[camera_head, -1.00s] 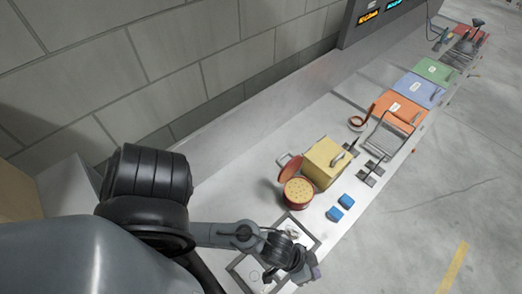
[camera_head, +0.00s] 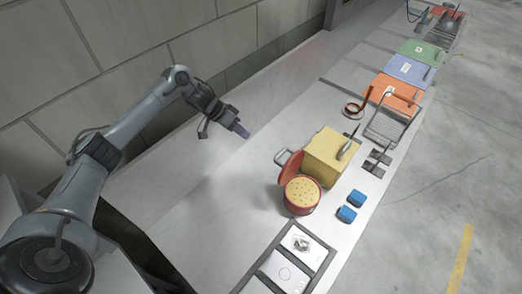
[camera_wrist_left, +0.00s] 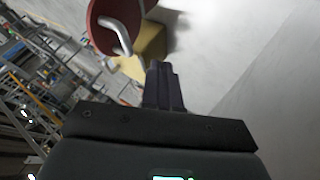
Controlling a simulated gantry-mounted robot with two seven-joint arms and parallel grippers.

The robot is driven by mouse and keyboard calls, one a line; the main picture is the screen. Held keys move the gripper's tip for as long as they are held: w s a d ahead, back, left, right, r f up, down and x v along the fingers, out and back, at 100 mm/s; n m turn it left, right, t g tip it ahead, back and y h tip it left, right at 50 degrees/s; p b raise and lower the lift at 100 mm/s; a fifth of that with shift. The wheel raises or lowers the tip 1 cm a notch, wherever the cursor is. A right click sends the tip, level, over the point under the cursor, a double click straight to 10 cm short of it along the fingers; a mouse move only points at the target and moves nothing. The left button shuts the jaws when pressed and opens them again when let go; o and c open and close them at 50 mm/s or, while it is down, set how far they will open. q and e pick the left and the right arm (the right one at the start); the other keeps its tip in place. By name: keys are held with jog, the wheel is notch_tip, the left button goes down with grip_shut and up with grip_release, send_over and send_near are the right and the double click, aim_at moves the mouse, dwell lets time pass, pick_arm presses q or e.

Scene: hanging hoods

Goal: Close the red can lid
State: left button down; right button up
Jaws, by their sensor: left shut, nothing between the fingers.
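The red can (camera_head: 300,205) stands on the counter. Its inside is filled to near the rim with a tan, dotted content. The red lid (camera_head: 291,168) stands open, tilted up at the can's back left side, with a grey handle (camera_head: 283,157) on its outer face. In the left wrist view the lid (camera_wrist_left: 101,30) and its handle (camera_wrist_left: 118,36) show at the top left, past the fingers. My left gripper (camera_head: 243,131) is shut and empty, over the counter to the left of and behind the lid, apart from it. My right gripper is not in view.
A yellow box (camera_head: 322,157) with a handle stands right beside the can and lid. Two blue blocks (camera_head: 347,214) lie to the right. A framed tray (camera_head: 318,252) lies in front. The counter left of the can is clear, with a wall behind.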

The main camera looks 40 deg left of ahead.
pick_arm(q)
jog(key=w+d+f+p, duration=0.2)
jog(key=w+d+f, duration=0.3)
jog(key=d, duration=0.3)
jog(key=shift+w+d+f, duration=0.15)
jog(key=shift+d+f, duration=0.25)
jog(key=shift+d+r, duration=0.1)
jog(key=shift+d, duration=0.05)
dwell(0.3)
